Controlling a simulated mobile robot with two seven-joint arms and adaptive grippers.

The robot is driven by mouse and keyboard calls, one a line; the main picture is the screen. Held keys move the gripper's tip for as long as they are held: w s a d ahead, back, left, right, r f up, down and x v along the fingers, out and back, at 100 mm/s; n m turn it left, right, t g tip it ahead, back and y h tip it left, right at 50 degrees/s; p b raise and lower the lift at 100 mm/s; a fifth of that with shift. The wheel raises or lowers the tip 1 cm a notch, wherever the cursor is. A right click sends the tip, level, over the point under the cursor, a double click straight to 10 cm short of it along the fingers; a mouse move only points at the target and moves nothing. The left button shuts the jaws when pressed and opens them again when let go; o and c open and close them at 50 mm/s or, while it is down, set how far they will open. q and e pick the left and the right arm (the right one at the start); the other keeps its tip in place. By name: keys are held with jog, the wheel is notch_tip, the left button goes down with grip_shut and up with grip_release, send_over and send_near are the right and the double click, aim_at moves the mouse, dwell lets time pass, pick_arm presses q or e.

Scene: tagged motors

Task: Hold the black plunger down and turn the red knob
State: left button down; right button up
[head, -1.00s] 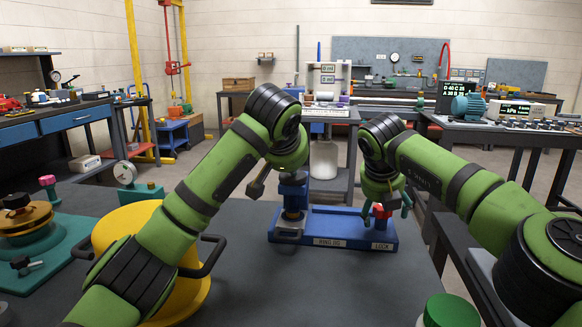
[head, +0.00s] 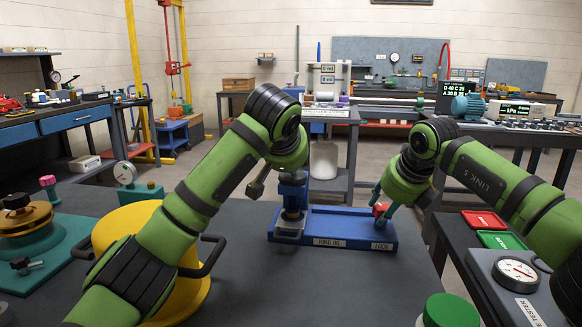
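A blue fixture (head: 335,229) with a white label stands on the dark table. The red knob (head: 380,209) is at the right end, above the "LOCK" label. My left gripper (head: 257,186) is beside the post's top, mostly hidden behind its wrist; its opening cannot be told. My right gripper (head: 382,204) is tilted, reaching down-left, with its fingertips at the red knob. Whether they grip it is unclear.
A yellow round pot with black handles (head: 205,292) is under my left arm. A teal base with a brass disc (head: 35,245) stands at left. A green cap (head: 450,312) is at the front right. A tester with a gauge (head: 517,272) and red and green trays are at right.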

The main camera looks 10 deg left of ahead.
pick_arm(q)
jog(key=shift+s+f, duration=0.1)
jog(key=shift+f, duration=0.15)
pick_arm(e)
jog(key=m+h, duration=0.1)
jog(key=m, duration=0.1)
jog(key=m+h, duration=0.1)
jog(key=m, duration=0.2)
jog(key=shift+w+a+r+t+h, duration=0.1)
jog(key=shift+a+t+h, duration=0.05)
jog(key=shift+t+h, duration=0.2)
jog(key=o, duration=1.2)
jog(key=shift+o, duration=0.2)
pick_arm(q)
jog(key=shift+w+r, duration=0.3)
jog(key=shift+r, duration=0.65)
pick_arm(e)
jog(key=shift+w+f, duration=0.15)
jog(key=shift+f, duration=0.1)
pick_arm(q)
notch_tip(320, 180, up, 2)
jog(key=shift+s+r, duration=0.15)
pick_arm(e)
jog(key=shift+r, duration=0.1)
pick_arm(q)
jog(key=shift+r, duration=2.05)
